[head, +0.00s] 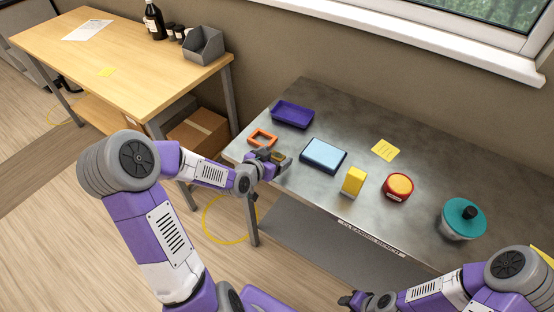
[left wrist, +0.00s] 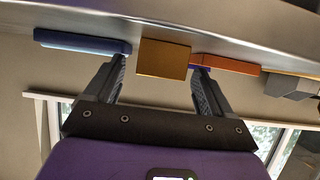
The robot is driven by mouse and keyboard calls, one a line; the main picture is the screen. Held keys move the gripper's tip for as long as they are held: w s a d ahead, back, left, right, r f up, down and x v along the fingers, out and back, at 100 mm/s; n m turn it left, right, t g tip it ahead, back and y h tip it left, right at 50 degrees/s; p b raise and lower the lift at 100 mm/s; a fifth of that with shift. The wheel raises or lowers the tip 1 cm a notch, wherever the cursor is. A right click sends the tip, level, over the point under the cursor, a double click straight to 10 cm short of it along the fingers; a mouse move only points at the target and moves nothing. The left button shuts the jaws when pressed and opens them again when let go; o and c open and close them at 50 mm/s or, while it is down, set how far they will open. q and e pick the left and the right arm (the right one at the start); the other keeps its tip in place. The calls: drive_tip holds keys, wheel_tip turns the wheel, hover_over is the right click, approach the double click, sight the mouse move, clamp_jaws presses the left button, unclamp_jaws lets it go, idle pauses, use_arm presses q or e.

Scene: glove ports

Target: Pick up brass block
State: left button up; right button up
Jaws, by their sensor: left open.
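The brass block (head: 277,156) sits near the left front of the grey metal table, partly hidden by my left gripper (head: 271,162). In the left wrist view, which looks upside down, the brass block (left wrist: 165,60) stands against the table surface between the two fingertips of my left gripper (left wrist: 158,70). The jaws are open, with a gap visible at the left of the block; the right finger looks close to it, and I cannot tell if it touches. My right gripper (head: 352,299) is at the bottom of the head view, off the table, small and partly cut off.
Close by are an orange frame (head: 263,137), a purple tray (head: 292,114) and a blue box (head: 323,155). Farther right are a yellow block (head: 353,181), a red round container (head: 397,187) and a teal-lidded bowl (head: 463,218). A wooden table (head: 130,60) stands left.

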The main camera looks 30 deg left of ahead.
use_arm(q)
drive_tip(key=shift+r, duration=0.1)
drive_tip(key=c, duration=1.5)
